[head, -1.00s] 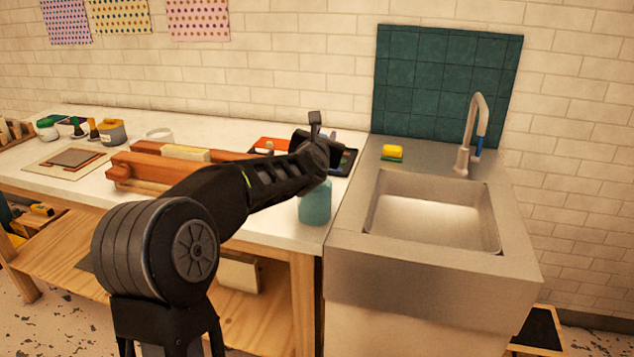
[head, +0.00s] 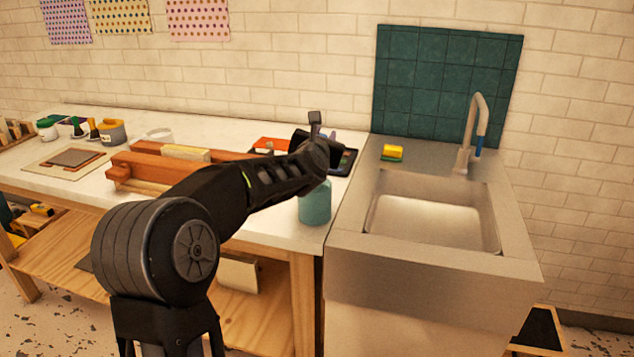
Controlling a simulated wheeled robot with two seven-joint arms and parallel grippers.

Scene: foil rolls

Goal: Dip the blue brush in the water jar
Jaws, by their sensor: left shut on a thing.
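My left arm reaches across the bench, and its gripper (head: 318,138) is at the far end, near the bench's right edge. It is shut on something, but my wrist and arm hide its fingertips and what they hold. A teal jar (head: 315,207) stands on the bench corner just below my wrist, its top hidden by the arm. I cannot see whether it holds water, or whether anything is in it. I cannot make out a blue brush. My right gripper is out of view.
A steel sink (head: 430,222) with a faucet (head: 470,135) and a yellow-green sponge (head: 392,152) adjoins on the right. A wooden frame-like piece (head: 150,170) lies on the bench left of the arm. A dark tray (head: 346,161) lies behind the jar. Small pots (head: 112,131) stand far left.

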